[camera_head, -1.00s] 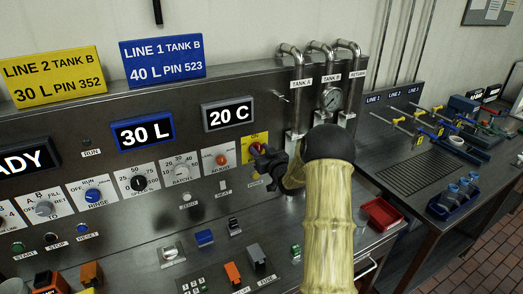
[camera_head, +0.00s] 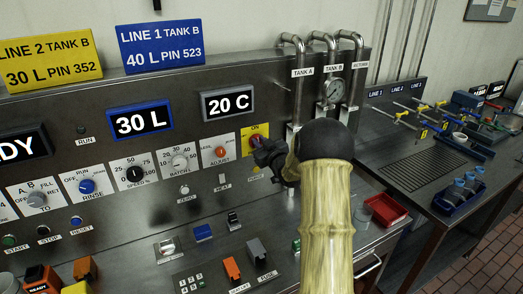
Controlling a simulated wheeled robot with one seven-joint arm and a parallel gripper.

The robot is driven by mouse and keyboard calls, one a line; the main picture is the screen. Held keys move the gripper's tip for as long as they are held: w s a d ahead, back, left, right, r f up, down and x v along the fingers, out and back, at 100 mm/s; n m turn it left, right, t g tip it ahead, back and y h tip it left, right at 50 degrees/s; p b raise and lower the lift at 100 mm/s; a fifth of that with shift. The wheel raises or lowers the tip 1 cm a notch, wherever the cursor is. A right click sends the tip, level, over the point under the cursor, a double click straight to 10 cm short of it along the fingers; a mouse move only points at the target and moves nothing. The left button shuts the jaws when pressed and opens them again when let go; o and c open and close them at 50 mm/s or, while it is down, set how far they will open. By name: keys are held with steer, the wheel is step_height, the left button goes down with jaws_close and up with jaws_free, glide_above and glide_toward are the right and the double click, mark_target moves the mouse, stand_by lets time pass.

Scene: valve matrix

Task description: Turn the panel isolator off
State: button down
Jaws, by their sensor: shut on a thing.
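The panel isolator is a red knob (camera_head: 256,141) on a yellow plate (camera_head: 249,133) marked ON at the top, at the right end of the row of dials. My gripper (camera_head: 263,152) is at this plate, its dark jaws shut on the isolator knob and covering most of it. Only a little red shows beside the jaws. The knob's angle and the lower part of the plate are hidden by my gripper.
An orange-red ADJUST knob (camera_head: 220,152) sits just left. The 20 C display (camera_head: 228,104) is above. Pipes with a gauge (camera_head: 334,91) rise to the right. A red tray (camera_head: 386,210) lies at right.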

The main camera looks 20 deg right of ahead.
steer(key=n+b, duration=0.4)
steer(key=b, duration=0.3)
steer(key=a+f+n+b, duration=0.1)
steer(key=n+b, duration=0.4)
steer(key=b, duration=0.1)
steer(key=f+n+b, duration=0.1)
steer(key=n+b, duration=0.3)
steer(key=b, duration=0.3)
steer(key=shift+a+f+b, duration=0.1)
steer(key=shift+a+b, duration=0.2)
steer(key=shift+b, duration=0.05)
steer(key=shift+n+b, duration=0.95)
steer(key=shift+n, duration=0.15)
steer(key=c, duration=1.4)
jaws_free()
steer(key=shift+o, duration=0.2)
steer(key=shift+s, duration=0.15)
